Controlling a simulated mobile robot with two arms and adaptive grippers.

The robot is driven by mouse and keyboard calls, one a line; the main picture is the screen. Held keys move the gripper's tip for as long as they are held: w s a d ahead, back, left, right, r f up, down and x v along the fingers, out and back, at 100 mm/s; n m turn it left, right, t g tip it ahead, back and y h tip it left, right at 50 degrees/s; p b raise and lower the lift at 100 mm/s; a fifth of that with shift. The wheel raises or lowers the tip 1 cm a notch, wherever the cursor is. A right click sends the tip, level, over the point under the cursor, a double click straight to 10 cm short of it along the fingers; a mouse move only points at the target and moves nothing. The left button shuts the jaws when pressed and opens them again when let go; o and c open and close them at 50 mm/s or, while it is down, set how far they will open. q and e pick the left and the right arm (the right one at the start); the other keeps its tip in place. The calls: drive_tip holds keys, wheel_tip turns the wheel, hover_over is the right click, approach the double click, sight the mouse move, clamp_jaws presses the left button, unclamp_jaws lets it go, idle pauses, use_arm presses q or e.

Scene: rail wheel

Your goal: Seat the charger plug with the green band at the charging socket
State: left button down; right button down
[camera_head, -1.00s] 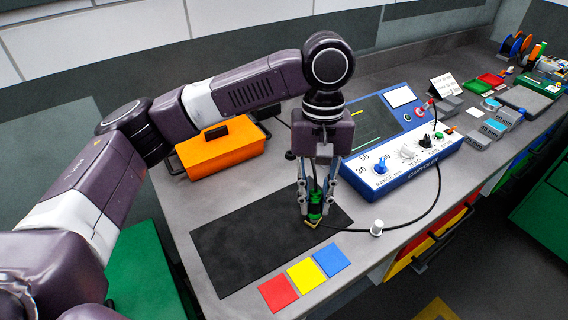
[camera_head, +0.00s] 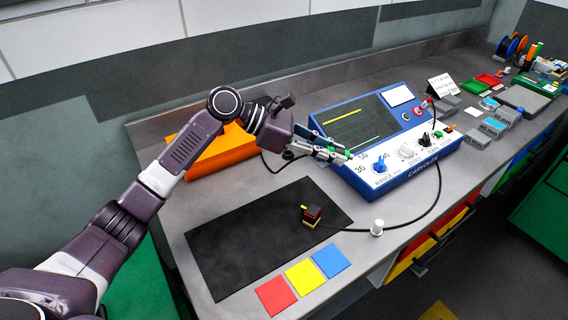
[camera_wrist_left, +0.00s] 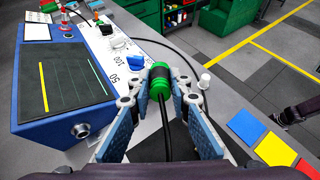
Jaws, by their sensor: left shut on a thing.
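My left gripper (camera_head: 335,153) is shut on the charger plug with the green band (camera_wrist_left: 160,84), held in the air beside the left front of the blue instrument (camera_head: 390,135). In the left wrist view the plug has a black tip pointing away from my wrist, and its dark cable trails back between the fingers (camera_wrist_left: 160,108). A round metal socket (camera_wrist_left: 81,131) shows on the side wall of the instrument; the plug is apart from it. In the head view the gripper hides most of the plug. My right gripper is not in view.
An orange box (camera_head: 215,155) is behind my arm. A white knob (camera_head: 377,228), a black cable and red, yellow and blue tiles (camera_head: 303,272) lie near the front edge.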

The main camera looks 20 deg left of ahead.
use_arm(q)
drive_tip(key=w+a+f+n+t, duration=0.1)
drive_tip(key=a+f+n+t, duration=0.1)
drive_tip(key=a+f+t, duration=0.1)
drive_tip(key=w+a+f+n+t+y, duration=0.1)
drive_tip(key=w+a+f+n+t, duration=0.1)
drive_tip(key=a, duration=0.4)
drive_tip(key=w+a+f+n+t+y+b, duration=0.1)
drive_tip(key=w+a+f+n+t, duration=0.1)
drive_tip(key=a+f+t, duration=0.2)
wheel_tip(320, 180, down, 2)
drive_tip(key=shift+a+f+n, duration=0.1)
drive_tip(key=shift+a+n, duration=0.05)
drive_tip(key=shift+n, duration=0.25)
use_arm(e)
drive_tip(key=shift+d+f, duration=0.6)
use_arm(q)
drive_tip(key=shift+s, duration=0.1)
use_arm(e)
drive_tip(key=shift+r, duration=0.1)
use_arm(q)
drive_tip(key=shift+p, duration=0.3)
drive_tip(key=shift+r+x, duration=0.15)
drive_tip(key=shift+x, duration=1.1)
drive_tip(key=shift+r+x, duration=0.15)
drive_tip(key=shift+x, duration=1.05)
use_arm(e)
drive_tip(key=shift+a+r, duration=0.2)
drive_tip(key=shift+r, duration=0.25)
